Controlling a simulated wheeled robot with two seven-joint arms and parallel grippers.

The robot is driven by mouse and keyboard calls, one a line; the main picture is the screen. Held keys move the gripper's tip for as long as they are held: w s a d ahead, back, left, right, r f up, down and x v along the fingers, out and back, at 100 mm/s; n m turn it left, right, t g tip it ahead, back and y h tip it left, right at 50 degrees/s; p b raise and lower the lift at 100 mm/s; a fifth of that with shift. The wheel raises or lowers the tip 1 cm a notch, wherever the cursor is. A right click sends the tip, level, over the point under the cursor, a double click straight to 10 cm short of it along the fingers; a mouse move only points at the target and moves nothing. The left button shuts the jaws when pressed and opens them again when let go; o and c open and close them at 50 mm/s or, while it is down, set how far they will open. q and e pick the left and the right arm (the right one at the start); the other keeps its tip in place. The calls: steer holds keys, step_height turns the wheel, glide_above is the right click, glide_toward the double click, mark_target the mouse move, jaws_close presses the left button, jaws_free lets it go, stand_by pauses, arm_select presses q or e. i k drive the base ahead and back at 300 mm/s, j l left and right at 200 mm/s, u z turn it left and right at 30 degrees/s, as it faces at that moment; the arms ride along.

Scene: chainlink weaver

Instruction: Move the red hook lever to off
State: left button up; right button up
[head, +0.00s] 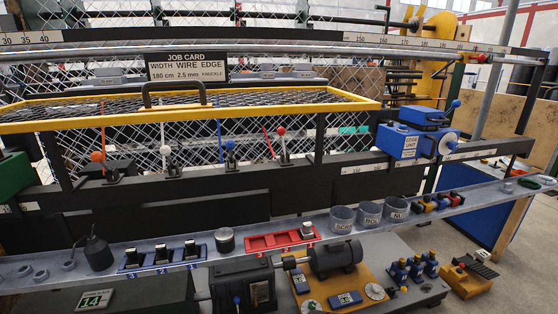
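A row of levers stands on the dark rail behind the grey shelf. The leftmost has an orange-red ball knob (96,156) on an upright stem. The second has a white knob (165,150) and the third a blue knob (230,145). I cannot tell from labels which of these is the hook lever, or read any on or off marks. Neither of my grippers is in view.
A blue edge unit (398,141) stands to the right. The grey shelf (268,228) in front holds cups, a red tray (270,243) and blue holders. Motors stand below.

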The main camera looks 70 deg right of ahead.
mark_target(281, 131)
steer(key=z, duration=2.15)
